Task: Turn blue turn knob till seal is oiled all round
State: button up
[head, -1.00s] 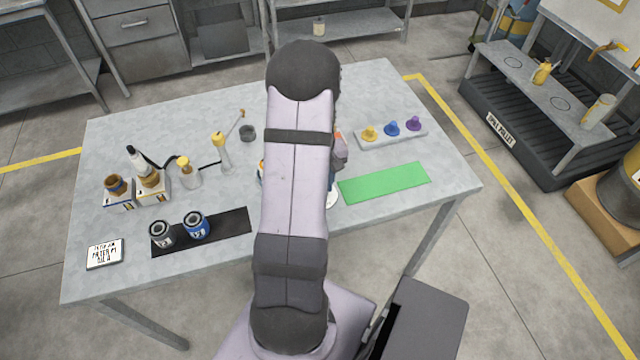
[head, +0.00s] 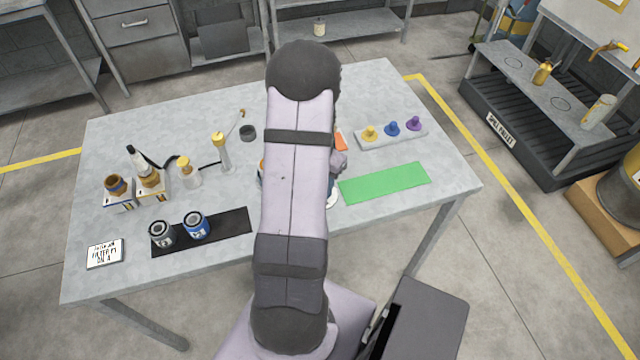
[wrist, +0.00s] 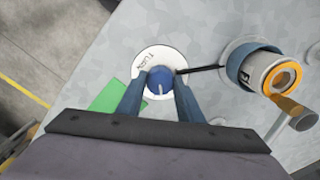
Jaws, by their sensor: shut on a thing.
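In the wrist view, the blue turn knob (wrist: 160,76) with a pale pointer line sits on a round white plate (wrist: 146,60) marked with lettering. My gripper (wrist: 160,86) has its two blue-grey fingers on either side of the knob and is shut on it. To the right, a blue and white filter (wrist: 247,66) shows an orange ring-shaped seal (wrist: 285,67) at its end. How much of the seal is oiled I cannot tell. A gold-tipped applicator (wrist: 290,104) is close beside the seal. In the head view my arm hides the knob and most of the filter.
A green mat (head: 385,182) lies right of my arm, with a rack of yellow, blue and purple knobs (head: 391,129) behind it. Two cans (head: 179,229) stand on a black mat (head: 232,231) at left. Bottles and boxes (head: 150,175) stand behind them.

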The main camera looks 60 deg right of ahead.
jog(key=m, duration=0.4)
jog(key=shift+d+r, duration=0.1)
dwell(0.6)
jog(key=o, duration=1.1)
jog(key=shift+c, duration=0.2)
jog(key=shift+r+b, duration=0.9)
jog(key=shift+r, duration=2.75)
